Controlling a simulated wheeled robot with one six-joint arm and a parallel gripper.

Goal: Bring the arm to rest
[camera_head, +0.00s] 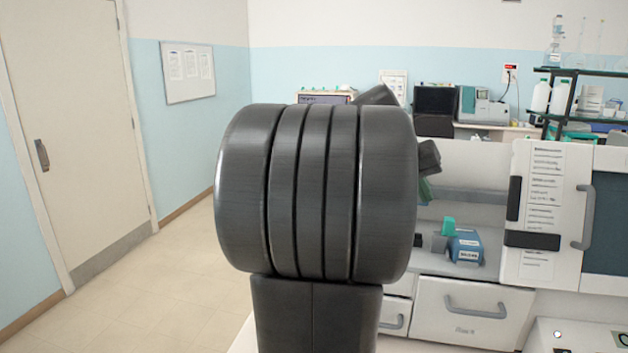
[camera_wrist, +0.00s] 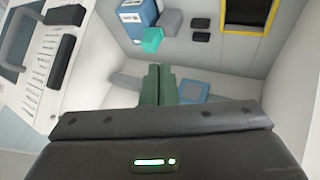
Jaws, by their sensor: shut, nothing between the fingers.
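My gripper (camera_wrist: 160,86) shows in the wrist view with its two dark green fingers pressed together and nothing between them. It points into a white recess of the bench. In the head view my own dark arm fills the middle of the picture and hides most of the gripper; only a small green part shows at the arm's right edge.
A blue box (camera_head: 465,246) with a teal piece (camera_head: 448,227) stands on the white bench right of my arm. The floor (camera_head: 150,290) at left is clear.

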